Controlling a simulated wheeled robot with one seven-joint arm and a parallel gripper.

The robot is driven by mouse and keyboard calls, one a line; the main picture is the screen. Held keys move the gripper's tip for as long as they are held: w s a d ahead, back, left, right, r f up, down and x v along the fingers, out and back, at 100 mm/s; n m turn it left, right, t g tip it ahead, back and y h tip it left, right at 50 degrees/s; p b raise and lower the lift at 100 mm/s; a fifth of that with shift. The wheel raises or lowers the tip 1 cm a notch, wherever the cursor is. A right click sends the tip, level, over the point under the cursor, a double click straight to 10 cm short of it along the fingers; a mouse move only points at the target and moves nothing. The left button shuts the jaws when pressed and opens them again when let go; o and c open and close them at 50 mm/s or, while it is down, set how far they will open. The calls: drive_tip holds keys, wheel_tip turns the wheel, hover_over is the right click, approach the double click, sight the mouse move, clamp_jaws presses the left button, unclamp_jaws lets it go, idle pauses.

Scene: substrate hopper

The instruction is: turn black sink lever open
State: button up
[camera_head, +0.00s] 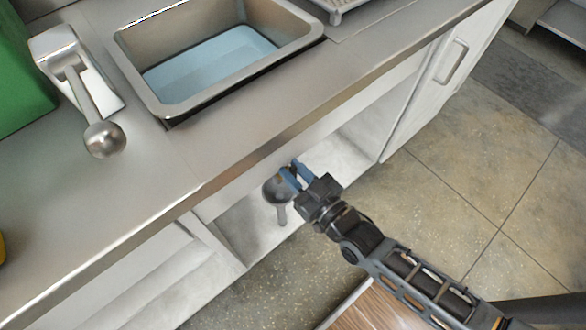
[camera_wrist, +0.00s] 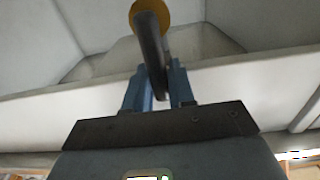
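A dark lever (camera_wrist: 151,45) with a round orange-yellow end stands in the wrist view, and its shaft runs down between my two blue fingers. My gripper (camera_head: 290,176) is below the counter edge, at the front of an open cabinet. It also shows in the wrist view (camera_wrist: 160,80), with its fingers apart on either side of the shaft. Contact with the shaft is hard to judge. In the head view the lever is mostly hidden by my fingers. The sink basin (camera_head: 140,82) stands in the counter above and holds pale blue water.
A grey ball-ended spout or handle (camera_head: 103,138) stands on the counter (camera_head: 160,200) left of the basin. A grey rounded piece with a stem (camera_head: 275,192) is beside my gripper in the cabinet. A cabinet door with a handle (camera_head: 452,62) is to the right. The floor (camera_head: 460,150) there is clear.

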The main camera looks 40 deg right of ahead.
clamp_jaws()
drive_tip(key=shift+a+n, duration=0.1)
drive_tip(key=shift+n, duration=0.2)
drive_tip(key=a+f+n+b, duration=0.5)
drive_tip(key=n+b, duration=0.2)
drive_tip(key=n, duration=1)
drive_tip(key=shift+f, duration=0.2)
drive_tip(key=shift+a+n, duration=0.1)
drive_tip(key=shift+n, duration=0.2)
idle(0.4)
drive_tip(key=o, duration=0.5)
unclamp_jaws()
